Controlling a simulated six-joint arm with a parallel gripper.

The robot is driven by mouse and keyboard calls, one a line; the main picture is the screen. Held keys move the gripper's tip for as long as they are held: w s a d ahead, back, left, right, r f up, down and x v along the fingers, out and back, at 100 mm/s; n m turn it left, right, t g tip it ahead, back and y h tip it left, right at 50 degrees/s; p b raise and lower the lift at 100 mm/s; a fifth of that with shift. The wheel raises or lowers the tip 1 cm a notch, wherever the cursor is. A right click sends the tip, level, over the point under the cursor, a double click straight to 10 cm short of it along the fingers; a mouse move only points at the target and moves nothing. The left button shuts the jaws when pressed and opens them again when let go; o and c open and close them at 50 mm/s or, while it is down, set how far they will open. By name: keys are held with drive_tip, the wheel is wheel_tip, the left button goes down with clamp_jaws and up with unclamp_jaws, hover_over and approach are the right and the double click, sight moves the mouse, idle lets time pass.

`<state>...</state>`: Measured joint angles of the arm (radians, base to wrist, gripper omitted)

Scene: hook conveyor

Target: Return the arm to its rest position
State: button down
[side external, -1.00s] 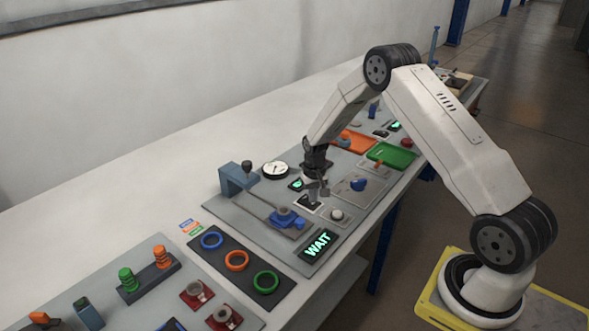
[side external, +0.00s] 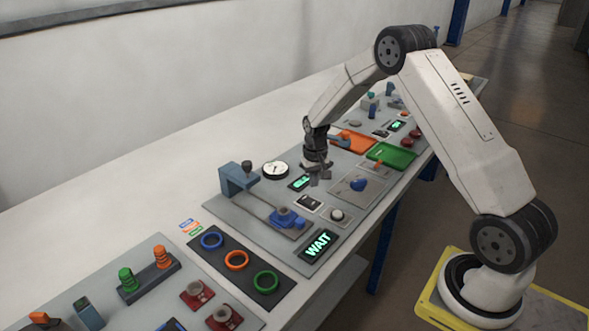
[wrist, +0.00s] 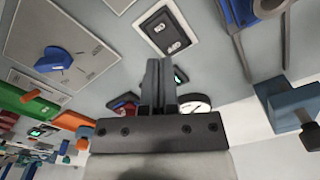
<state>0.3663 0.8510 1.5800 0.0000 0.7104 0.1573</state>
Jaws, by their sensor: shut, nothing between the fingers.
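My gripper (side external: 318,179) is shut and empty. It hangs above the grey panel on the bench, over the area between the round dial and the blue knob in the side view. In the wrist view my gripper (wrist: 157,62) shows its two fingers pressed together, pointing toward a small dark switch plate (wrist: 168,29) with white marks. My fingers touch nothing that I can see.
Near my gripper are the dial (side external: 275,169), a lit display (side external: 301,183), the blue knob (side external: 358,185) and a blue-grey post bracket (side external: 238,178). A WAIT display (side external: 319,244) lies at the panel's front. Coloured rings (side external: 237,260) lie left of it. Air above the bench is clear.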

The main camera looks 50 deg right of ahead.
drive_tip(key=shift+r, duration=0.4)
drive_tip(key=s+a+r+n+t, duration=0.1)
drive_tip(key=s+a+r+n, duration=0.2)
drive_tip(key=s+a, duration=0.6)
drive_tip(key=s+a+r+n+t, duration=0.1)
drive_tip(key=s+a+r+n, duration=0.2)
drive_tip(key=s+a+r, duration=0.3)
drive_tip(key=s+a, duration=0.3)
drive_tip(key=shift+s+r+t, duration=0.3)
drive_tip(key=shift+s, duration=0.1)
